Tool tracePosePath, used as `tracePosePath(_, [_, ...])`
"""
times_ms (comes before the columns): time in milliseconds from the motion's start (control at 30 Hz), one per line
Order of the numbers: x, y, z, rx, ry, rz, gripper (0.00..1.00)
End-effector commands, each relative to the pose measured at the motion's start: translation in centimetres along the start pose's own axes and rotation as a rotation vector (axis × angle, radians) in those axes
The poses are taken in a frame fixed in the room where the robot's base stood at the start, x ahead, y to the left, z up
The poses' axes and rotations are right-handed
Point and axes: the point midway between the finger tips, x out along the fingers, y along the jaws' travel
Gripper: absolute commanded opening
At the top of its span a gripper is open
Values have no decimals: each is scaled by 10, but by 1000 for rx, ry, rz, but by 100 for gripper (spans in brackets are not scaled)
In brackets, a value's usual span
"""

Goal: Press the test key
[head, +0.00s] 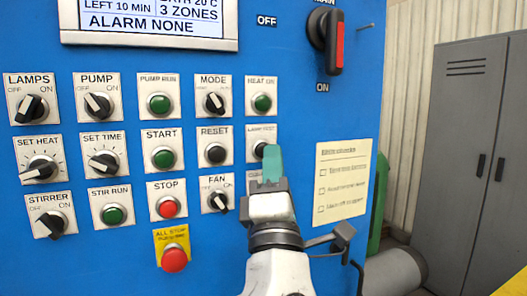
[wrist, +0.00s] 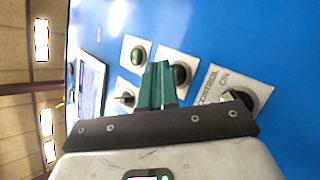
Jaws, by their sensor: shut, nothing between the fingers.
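The lamp test key is a black round button (head: 260,149) on a white plate at the right of the blue panel, under the heat on lamp. In the wrist view the green fingertips (wrist: 158,72) lie beside a dark button (wrist: 180,75), which appears to be the same key. I cannot tell whether the fingers touch it.
The green heat on lamp (head: 262,103) is above, the reset button (head: 213,146) to the left, and the fan knob (head: 217,201) lower left. A control switch (wrist: 240,101) shows beside my gripper. The red all stop button (head: 174,259) is at the lower left. A paper checklist (head: 342,180) hangs right.

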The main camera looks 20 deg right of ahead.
Motion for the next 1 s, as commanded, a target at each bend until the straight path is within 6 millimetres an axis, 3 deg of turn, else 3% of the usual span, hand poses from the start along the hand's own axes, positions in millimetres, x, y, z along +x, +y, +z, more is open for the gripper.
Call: tracePosePath(1000, [6,-4,-4,0,0,0,0])
